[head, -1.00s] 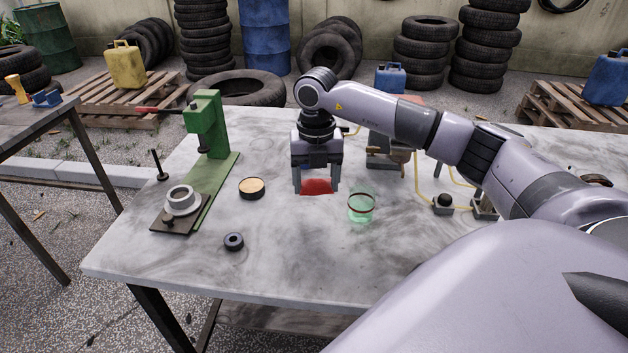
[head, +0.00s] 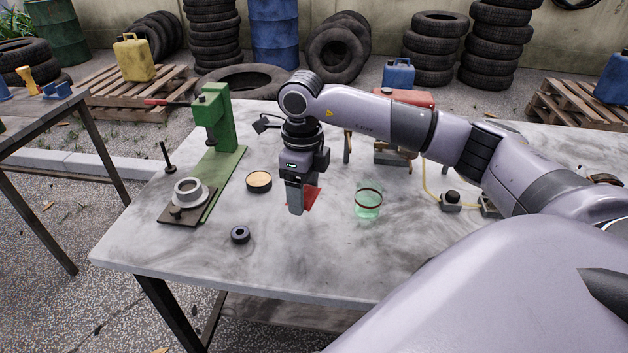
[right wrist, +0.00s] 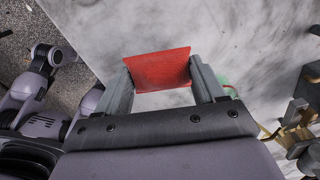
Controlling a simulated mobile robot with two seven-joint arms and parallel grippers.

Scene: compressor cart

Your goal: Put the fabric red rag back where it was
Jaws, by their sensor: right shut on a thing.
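The red rag (head: 312,197) is a small flat red cloth at my right gripper (head: 298,205), over the middle of the grey tabletop (head: 290,255). In the right wrist view the rag (right wrist: 158,70) spans between the two fingertips of the right gripper (right wrist: 160,80), which are shut on its side edges. In the head view the gripper partly hides the rag. I cannot tell whether the rag touches the table. My left gripper is not in view.
A green glass jar (head: 368,207) stands right of the rag. A round tan-topped tin (head: 259,181), a dark ring (head: 240,234) and a green press (head: 215,140) are to the left. A red-topped compressor (head: 405,98) stands behind.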

